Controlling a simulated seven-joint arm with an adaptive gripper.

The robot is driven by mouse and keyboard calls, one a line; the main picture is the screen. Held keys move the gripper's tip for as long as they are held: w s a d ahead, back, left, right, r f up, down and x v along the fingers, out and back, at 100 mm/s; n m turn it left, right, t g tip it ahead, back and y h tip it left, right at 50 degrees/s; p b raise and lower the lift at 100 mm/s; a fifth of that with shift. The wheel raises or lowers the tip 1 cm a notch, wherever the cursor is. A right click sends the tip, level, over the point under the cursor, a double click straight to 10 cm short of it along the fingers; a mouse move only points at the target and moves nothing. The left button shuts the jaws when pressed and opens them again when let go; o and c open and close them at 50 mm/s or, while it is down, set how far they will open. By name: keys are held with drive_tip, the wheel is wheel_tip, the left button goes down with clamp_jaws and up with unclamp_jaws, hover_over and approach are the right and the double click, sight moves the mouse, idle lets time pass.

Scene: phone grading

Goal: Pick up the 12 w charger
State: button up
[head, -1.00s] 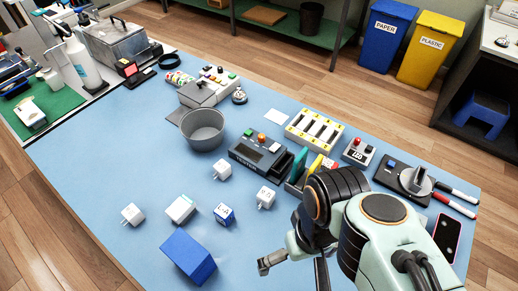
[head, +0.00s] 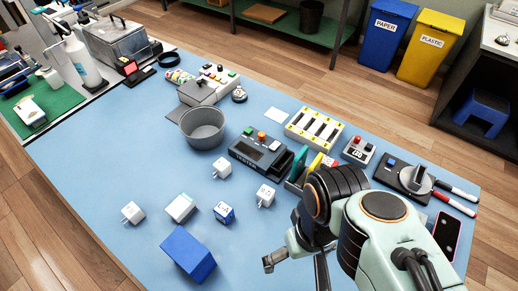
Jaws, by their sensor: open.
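Several small charger cubes lie on the blue mat (head: 130,160). One white charger (head: 222,167) with prongs is below the grey bowl, another white charger (head: 265,195) is to its lower right, and a third white charger (head: 132,212) is at the left. The labels are too small to read, so I cannot tell which is the 12 w charger. My gripper (head: 294,264) is at the bottom, open and empty, right of the blue box and apart from the chargers; my arm partly hides it.
A blue box (head: 188,256) stands near the front edge. A grey bowl (head: 203,127), a dark device (head: 260,150) and a yellow-white slotted tray (head: 314,130) stand behind the chargers. A phone (head: 445,234) lies at the right. The mat's left middle is clear.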

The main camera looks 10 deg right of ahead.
idle(0.4)
drive_tip(key=w+r+m+t, duration=0.35)
drive_tip(key=w+m, duration=0.25)
drive_tip(key=w, duration=0.7)
drive_tip(key=m, duration=0.3)
hover_over(266, 192)
drive_tip(key=s, duration=0.1)
wheel_tip(266, 192, down, 5)
drive_tip(key=f+g, duration=0.1)
drive_tip(key=f, duration=0.6)
drive_tip(key=f+g, duration=0.1)
drive_tip(key=f, duration=0.6)
drive_tip(key=w+f+g, duration=0.1)
drive_tip(key=f, duration=0.6)
drive_tip(key=shift+m+h, duration=0.3)
drive_tip(key=shift+h, duration=0.1)
drive_tip(key=shift+f, duration=0.55)
drive_tip(key=c, duration=1.3)
